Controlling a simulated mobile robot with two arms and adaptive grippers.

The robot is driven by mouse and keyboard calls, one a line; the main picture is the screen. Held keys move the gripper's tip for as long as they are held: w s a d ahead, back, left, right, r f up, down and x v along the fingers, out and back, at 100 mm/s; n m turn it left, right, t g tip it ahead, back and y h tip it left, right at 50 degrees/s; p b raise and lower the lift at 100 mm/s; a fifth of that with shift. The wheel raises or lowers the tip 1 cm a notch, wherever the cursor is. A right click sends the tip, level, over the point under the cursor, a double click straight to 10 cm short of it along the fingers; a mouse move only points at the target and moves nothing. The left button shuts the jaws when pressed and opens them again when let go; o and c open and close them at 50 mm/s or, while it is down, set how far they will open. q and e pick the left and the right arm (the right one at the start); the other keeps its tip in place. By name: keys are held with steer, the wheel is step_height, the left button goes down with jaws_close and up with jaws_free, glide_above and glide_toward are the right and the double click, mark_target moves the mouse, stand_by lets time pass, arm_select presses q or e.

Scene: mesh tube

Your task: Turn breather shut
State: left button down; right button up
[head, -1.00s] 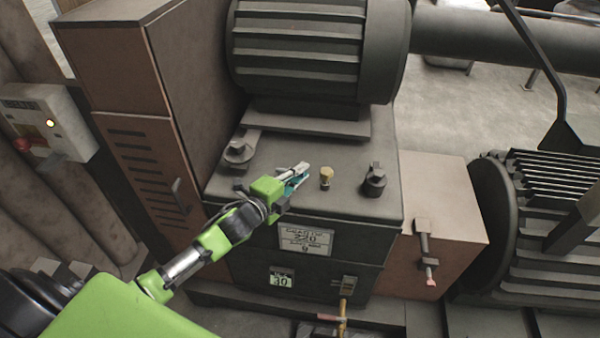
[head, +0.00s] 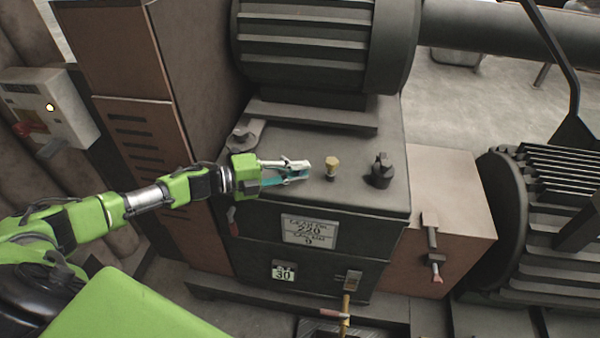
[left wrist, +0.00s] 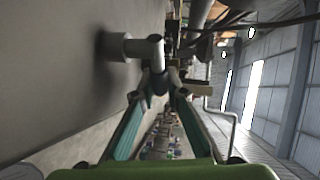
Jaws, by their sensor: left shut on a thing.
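My left gripper (head: 306,170) is over the top of the dark gearbox (head: 265,200), reaching in from the left and pointing right. In the left wrist view its teal-padded fingers close in on the end of a grey fitting (left wrist: 113,45), with a round base, a short stem and a crosspiece. I take this to be the breather; the fingers hide it in the head view. A brass-topped plug (head: 333,163) stands just right of the fingertips. A dark capped fitting (head: 382,172) stands further right. My right gripper is out of view.
A large finned motor (head: 310,45) stands behind the gearbox top. A tall brown cabinet (head: 120,55) and a switch box (head: 48,110) with a red knob are at left. A valve handle (head: 432,240) is on the right block, and a finned machine (head: 540,220) beyond it.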

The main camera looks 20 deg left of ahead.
arm_select(q)
steer(key=shift+s+g, duration=0.15)
steer(key=shift+g, duration=0.15)
steer(key=c, duration=2)
jaws_free()
steer(key=shift+a, duration=0.15)
steer(key=v, duration=0.7)
steer(key=shift+s+a, duration=0.1)
steer(key=shift+s, duration=0.05)
